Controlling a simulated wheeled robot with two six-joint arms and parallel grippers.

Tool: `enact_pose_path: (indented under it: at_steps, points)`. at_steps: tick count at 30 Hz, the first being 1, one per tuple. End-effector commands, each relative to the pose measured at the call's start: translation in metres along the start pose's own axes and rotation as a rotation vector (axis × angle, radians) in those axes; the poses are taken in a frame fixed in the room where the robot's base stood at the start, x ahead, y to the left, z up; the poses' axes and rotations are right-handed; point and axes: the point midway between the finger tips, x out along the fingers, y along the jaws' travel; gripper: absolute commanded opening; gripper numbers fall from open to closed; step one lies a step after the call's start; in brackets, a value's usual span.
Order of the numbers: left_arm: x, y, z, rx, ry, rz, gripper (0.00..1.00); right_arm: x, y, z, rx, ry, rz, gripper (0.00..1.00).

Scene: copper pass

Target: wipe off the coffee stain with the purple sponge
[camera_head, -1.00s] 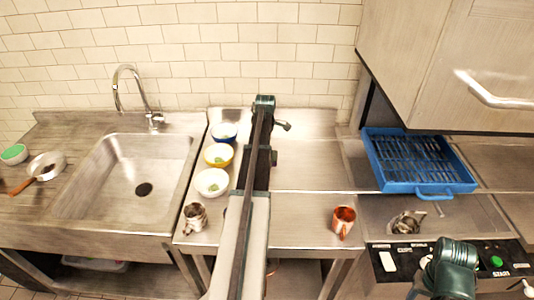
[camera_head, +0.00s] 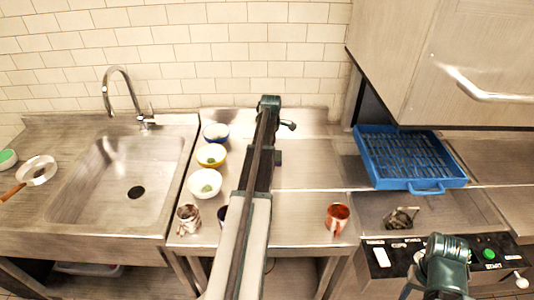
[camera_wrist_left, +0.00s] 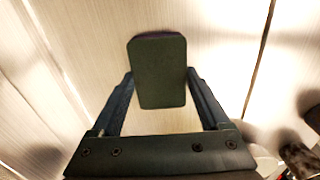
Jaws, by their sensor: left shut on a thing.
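In the left wrist view, my left gripper (camera_wrist_left: 158,100) is shut on a dark, greenish-black rectangular block (camera_wrist_left: 158,72), which is probably the sponge seen on its dark side. My right gripper is not visible; only part of that arm shows at bottom right.
Three bowls, blue (camera_head: 216,132), yellow (camera_head: 211,155) and white (camera_head: 205,184), stand left of the arm. A patterned mug (camera_head: 188,217) and a copper mug (camera_head: 338,217) stand near the front edge. A blue rack (camera_head: 410,158) is at right, a sink (camera_head: 120,180) at left.

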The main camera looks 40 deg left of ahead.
Motion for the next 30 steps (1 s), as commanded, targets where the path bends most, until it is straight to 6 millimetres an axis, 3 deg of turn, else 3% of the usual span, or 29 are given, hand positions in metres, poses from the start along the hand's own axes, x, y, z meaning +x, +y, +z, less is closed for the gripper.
enact_pose_path:
  at_steps: [9,20,30]
  points:
    - [-0.001,0.001,0.03,0.004,-0.004,0.0,0.35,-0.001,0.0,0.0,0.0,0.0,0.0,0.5]
    - [-0.001,0.002,0.037,0.002,-0.002,0.0,0.35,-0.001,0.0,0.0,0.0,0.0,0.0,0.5]
    - [0.001,0.003,0.063,0.003,-0.003,0.0,0.35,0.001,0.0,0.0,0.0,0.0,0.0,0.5]
